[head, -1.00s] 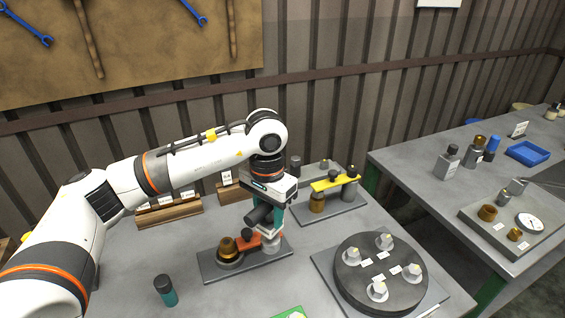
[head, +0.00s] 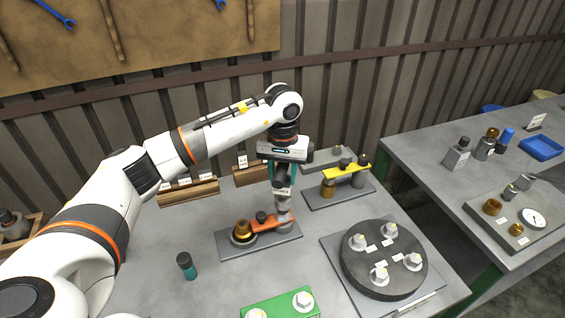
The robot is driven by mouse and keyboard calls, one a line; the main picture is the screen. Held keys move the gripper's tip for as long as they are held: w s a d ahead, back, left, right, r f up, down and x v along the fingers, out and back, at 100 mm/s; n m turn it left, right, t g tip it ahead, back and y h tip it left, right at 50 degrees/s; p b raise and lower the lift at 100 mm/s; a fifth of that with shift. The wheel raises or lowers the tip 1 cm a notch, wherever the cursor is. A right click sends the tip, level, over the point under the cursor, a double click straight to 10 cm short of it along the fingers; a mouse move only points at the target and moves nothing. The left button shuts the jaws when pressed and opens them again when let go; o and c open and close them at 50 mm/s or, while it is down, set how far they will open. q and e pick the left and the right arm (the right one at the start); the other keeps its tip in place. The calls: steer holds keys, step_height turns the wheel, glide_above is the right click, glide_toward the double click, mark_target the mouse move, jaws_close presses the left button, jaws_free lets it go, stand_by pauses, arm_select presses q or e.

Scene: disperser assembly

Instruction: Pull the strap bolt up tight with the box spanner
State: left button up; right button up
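An orange-red strap (head: 267,223) lies on a grey base plate (head: 232,249), running from a brass fitting (head: 243,229) to a grey post at its right end. A dark knob (head: 261,217) stands on the strap's middle. My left gripper (head: 283,182) is upright above the right end. Its teal fingers appear closed around a grey and dark upright tool, apparently the box spanner (head: 283,200). The tool's lower end stands in line with the post and seems to meet it. The strap bolt is hidden there or too small to make out. My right gripper is out of view.
A similar fixture with a yellow strap (head: 346,172) stands behind right. A round dark flange (head: 384,262) with several bolts is at front right. A green block (head: 280,303) is at the front edge. A teal and dark cylinder (head: 187,266) stands left on clear table.

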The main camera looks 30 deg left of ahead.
arm_select(q)
steer(key=n+p, duration=0.2)
steer(key=n, duration=0.1)
steer(key=shift+d+r, duration=0.1)
steer(key=shift+r, duration=0.2)
steer(key=shift+f+n, duration=0.4)
steer(key=shift+n, duration=0.4)
steer(key=n, duration=0.1)
steer(key=n+b, duration=0.1)
steer(key=n, duration=0.3)
steer(key=shift+w+f, duration=0.1)
steer(key=shift+f, duration=0.15)
steer(key=n, duration=0.6)
steer(key=shift+f+n, duration=0.15)
steer(key=shift+n, duration=0.15)
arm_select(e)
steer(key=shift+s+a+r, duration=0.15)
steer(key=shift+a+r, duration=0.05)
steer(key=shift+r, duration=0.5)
arm_select(q)
steer(key=shift+f+b, duration=0.15)
steer(key=shift+b, duration=0.45)
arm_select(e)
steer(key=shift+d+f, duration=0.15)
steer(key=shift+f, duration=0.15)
arm_select(q)
steer(key=shift+f, duration=0.2)
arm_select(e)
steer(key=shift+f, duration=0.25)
